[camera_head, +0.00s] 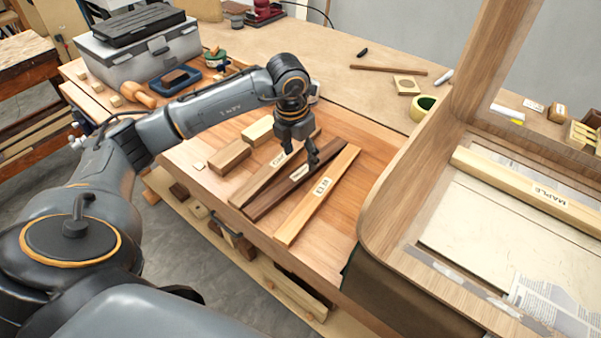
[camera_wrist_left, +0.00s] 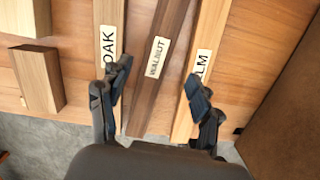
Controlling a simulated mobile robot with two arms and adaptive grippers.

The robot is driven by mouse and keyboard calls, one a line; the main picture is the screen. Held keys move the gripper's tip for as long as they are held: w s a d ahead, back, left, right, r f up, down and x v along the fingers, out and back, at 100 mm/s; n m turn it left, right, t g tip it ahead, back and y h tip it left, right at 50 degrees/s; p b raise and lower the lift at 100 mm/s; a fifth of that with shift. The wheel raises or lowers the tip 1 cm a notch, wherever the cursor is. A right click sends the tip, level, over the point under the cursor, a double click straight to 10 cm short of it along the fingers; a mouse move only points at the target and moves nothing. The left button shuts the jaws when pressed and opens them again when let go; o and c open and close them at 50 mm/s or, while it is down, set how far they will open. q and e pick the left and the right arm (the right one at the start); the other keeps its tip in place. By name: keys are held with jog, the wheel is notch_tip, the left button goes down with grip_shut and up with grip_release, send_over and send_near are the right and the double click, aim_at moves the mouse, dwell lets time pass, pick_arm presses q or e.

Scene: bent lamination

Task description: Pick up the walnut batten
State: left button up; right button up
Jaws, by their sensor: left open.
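The walnut batten (camera_head: 267,200) is a dark brown strip lying on the wooden bench, between two lighter battens. In the left wrist view the walnut batten (camera_wrist_left: 170,25) carries a white WALNUT label and runs between my fingers. My left gripper (camera_head: 302,157) is open and points down above the battens. In the wrist view the left gripper (camera_wrist_left: 158,76) has one finger over the oak side and the other over the elm side, with nothing held. I cannot tell its exact height above the walnut. My right gripper is not in view.
The oak batten (camera_wrist_left: 108,20) and elm batten (camera_wrist_left: 212,25) lie close on either side. Short wood blocks (camera_head: 230,155) sit left of them. A curved wooden frame (camera_head: 420,190) with a maple batten (camera_head: 525,190) stands at right. A grey toolbox (camera_head: 145,60) is at back left.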

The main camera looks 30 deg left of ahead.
aim_at(301, 172)
pick_arm(q)
jog(key=shift+w+d+f, duration=0.1)
jog(key=shift+f, duration=0.45)
jog(key=f, duration=0.1)
jog(key=f+p, duration=0.1)
jog(key=f, duration=0.1)
jog(key=f+p, duration=0.1)
jog(key=shift+a+f, duration=0.2)
jog(key=shift+a, duration=0.05)
jog(key=shift+w+f, duration=0.15)
jog(key=shift+f, duration=0.05)
jog(key=c, duration=1.3)
grip_shut()
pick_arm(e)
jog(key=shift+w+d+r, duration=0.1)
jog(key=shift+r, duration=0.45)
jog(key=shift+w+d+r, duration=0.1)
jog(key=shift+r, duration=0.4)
